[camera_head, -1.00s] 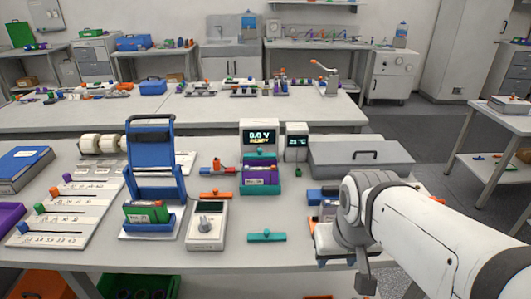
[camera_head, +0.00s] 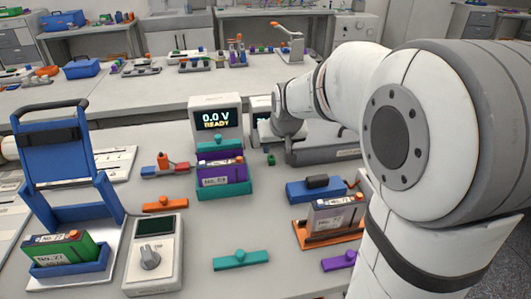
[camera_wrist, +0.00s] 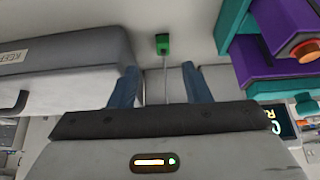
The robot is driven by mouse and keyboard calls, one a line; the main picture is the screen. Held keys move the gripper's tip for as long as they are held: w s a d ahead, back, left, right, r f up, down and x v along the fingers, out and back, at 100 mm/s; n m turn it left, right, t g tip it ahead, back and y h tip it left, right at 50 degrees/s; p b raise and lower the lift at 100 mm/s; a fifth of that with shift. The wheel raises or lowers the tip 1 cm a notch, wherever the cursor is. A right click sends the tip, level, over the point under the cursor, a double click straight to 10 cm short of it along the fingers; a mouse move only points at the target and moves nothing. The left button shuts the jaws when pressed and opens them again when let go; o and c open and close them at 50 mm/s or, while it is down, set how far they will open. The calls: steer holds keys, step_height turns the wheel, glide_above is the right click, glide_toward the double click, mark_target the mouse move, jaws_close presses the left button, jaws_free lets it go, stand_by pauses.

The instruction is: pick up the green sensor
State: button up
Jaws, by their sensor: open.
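The green sensor (camera_wrist: 163,43) is a small green block with a dark spot on its face, and a thin grey cable runs from it. In the wrist view it lies ahead of my gripper (camera_wrist: 161,80), roughly in line with the gap between the two blue fingers. The fingers are apart, with nothing clamped between them, and the sensor is beyond their tips. In the head view the small green sensor (camera_head: 271,159) sits on the bench right of the purple battery holder. My arm reaches over behind it, and the fingertips are hard to make out there.
A grey case (camera_wrist: 60,65) stands close on the left in the wrist view. The teal and purple battery holder (camera_wrist: 290,30) is close on the right. In the head view, the 0.0 V display (camera_head: 216,122) stands behind that holder (camera_head: 222,178).

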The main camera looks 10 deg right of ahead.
mark_target(272, 157)
steer(key=x, duration=0.7)
steer(key=shift+w+a+f, duration=0.1)
steer(key=shift+w+a, duration=0.05)
steer(key=shift+a, duration=0.05)
jaws_close()
